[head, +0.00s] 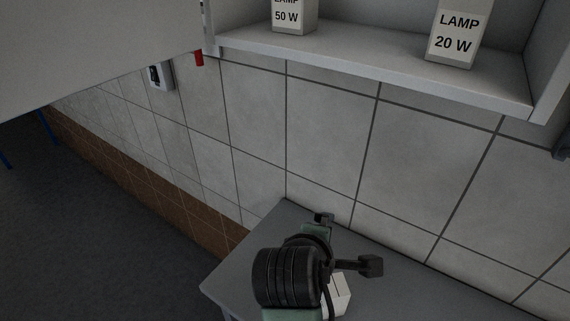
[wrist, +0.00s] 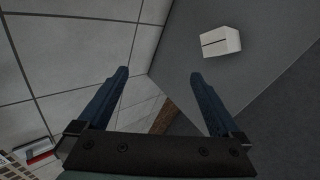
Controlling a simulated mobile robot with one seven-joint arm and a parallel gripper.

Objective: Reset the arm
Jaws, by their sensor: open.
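My gripper (wrist: 159,76) is open in the wrist view, with its two blue fingers wide apart and nothing between them. In the head view my arm stands at the bottom middle, over a grey table (head: 240,272); I cannot make out the fingers there. A white box (wrist: 220,42) with a dark line across it lies on the table, beyond and to the right of the fingers in the wrist view, apart from them. In the head view the box (head: 339,299) is partly hidden behind my arm.
Above, an open shelf (head: 370,62) holds a 50 W lamp box (head: 294,14) and a 20 W lamp box (head: 457,35). A white panel (head: 90,45) juts out at upper left. A tiled wall (head: 320,130) runs behind the table. The floor at left is clear.

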